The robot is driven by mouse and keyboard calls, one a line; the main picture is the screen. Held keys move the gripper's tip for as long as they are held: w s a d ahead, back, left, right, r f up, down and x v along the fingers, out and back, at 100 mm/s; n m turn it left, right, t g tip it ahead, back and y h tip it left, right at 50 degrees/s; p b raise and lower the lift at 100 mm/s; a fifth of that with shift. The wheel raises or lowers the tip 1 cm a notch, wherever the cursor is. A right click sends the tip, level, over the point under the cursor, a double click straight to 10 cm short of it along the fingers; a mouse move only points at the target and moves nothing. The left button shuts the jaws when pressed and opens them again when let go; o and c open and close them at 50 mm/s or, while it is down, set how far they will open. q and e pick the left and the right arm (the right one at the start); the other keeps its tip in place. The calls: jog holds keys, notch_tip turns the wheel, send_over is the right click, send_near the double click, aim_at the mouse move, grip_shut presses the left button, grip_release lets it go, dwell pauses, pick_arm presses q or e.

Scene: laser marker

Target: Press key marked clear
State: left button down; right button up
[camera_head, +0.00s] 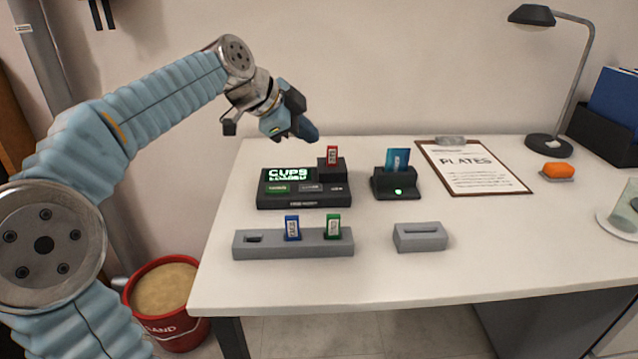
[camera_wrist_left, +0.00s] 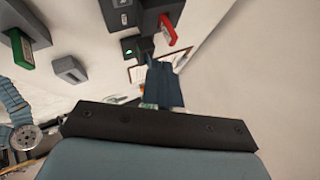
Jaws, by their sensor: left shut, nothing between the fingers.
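The black laser marker console (camera_head: 290,202) stands at the back left of the white table. Its screen (camera_head: 288,174) shows green lettering, with "CUPS" on the top line. Below the screen is a row of keys: a lit green key (camera_head: 278,188), a grey key (camera_head: 311,187) and a dark key (camera_head: 337,188). Their labels are too small to read. A red tag (camera_head: 332,156) stands in the console's raised block; it also shows in the left wrist view (camera_wrist_left: 167,30). My left gripper (camera_head: 308,132) is shut and empty, above and behind the console, clear of it. My right gripper is out of view.
In front is a grey rack (camera_head: 262,246) with a blue tag (camera_head: 291,228) and a green tag (camera_head: 333,226). Right are a card reader (camera_head: 399,186) with a blue card, a grey slotted block (camera_head: 420,238) and a clipboard (camera_head: 475,168) reading "PLATES". The front table is clear.

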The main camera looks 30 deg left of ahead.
pick_arm(q)
jog(key=shift+f, duration=0.1)
jog(key=b, duration=0.6)
send_over(308, 189)
notch_tip(308, 189, down, 8)
jog(key=shift+a+r, duration=0.1)
jog(key=shift+r, duration=0.1)
jog(key=shift+f+b, duration=0.55)
jog(key=shift+f, duration=0.1)
dwell(1.1)
jog(key=shift+f+b, duration=0.3)
jog(key=shift+b, duration=0.2)
